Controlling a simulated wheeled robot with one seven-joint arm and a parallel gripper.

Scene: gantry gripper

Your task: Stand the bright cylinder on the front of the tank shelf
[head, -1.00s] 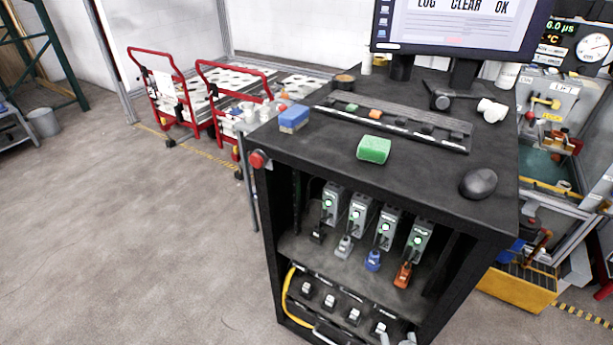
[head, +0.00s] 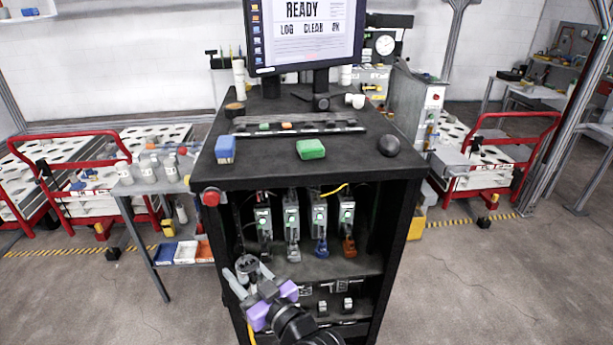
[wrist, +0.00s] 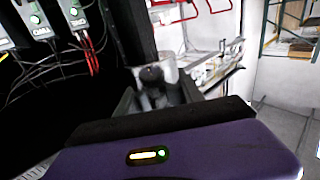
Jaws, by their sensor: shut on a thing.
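My gripper (head: 249,275) is in front of the lower left part of the black cabinet in the head view. It is shut on a small grey metallic cylinder (head: 246,262) with a darker top. In the wrist view the held cylinder (wrist: 153,76) shows between the finger ends, partly hidden by them, with a bright metallic part behind its dark top. I cannot tell whether this is the bright cylinder. I cannot make out for sure which surface is the tank shelf. A grey metal unit (head: 408,101) stands behind the cabinet on the right.
The black cabinet (head: 262,177) carries a blue block (head: 226,149), a green block (head: 311,149), a dark mouse (head: 389,146) and a monitor (head: 303,32). Inside are several grey modules (head: 291,218). Red-handled carts stand left (head: 84,190) and right (head: 494,150). Open floor (head: 490,285) lies right.

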